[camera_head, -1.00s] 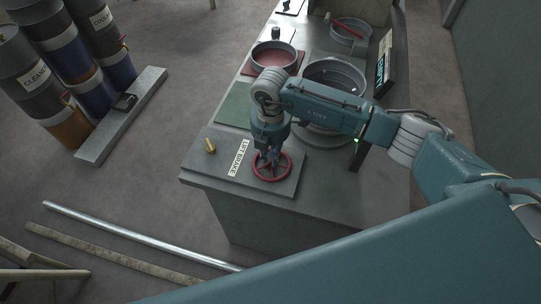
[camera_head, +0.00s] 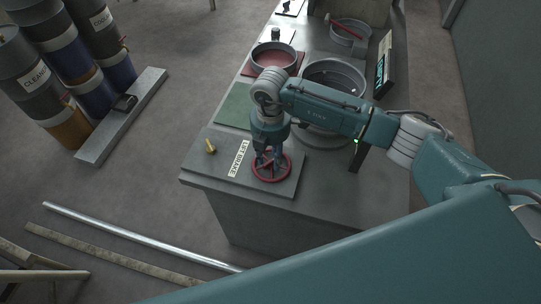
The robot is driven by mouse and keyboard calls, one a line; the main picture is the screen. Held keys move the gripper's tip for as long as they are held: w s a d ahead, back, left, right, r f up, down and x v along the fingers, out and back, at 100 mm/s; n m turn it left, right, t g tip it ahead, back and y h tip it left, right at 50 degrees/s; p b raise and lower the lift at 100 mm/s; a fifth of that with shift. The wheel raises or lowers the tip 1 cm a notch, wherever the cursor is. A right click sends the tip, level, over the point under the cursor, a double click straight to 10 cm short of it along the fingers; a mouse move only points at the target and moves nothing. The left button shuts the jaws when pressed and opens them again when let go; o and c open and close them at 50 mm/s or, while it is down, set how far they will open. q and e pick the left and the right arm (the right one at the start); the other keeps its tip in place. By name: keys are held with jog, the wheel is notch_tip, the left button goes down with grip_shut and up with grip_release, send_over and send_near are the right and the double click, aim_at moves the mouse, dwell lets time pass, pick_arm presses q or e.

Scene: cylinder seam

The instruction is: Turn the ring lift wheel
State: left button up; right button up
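The ring lift wheel, a red spoked handwheel (camera_head: 287,174), lies flat on a grey plate at the near corner of the workbench. A white label (camera_head: 239,159) sits just left of it. My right gripper (camera_head: 268,161) points down over the wheel, with its fingers at the hub and spokes. The fingers are small and partly hidden by the gripper body, so I cannot tell whether they are closed on the wheel. My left gripper is out of view.
A brass peg (camera_head: 210,146) stands left of the label. Behind are a green pad (camera_head: 236,104), a red-lined ring (camera_head: 274,57), a large grey ring (camera_head: 335,66) and a display (camera_head: 384,65). Drums (camera_head: 30,75) stand at far left. A metal tube (camera_head: 130,232) lies on the floor.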

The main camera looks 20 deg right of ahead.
notch_tip(320, 180, up, 12)
dwell(0.6)
dwell(0.4)
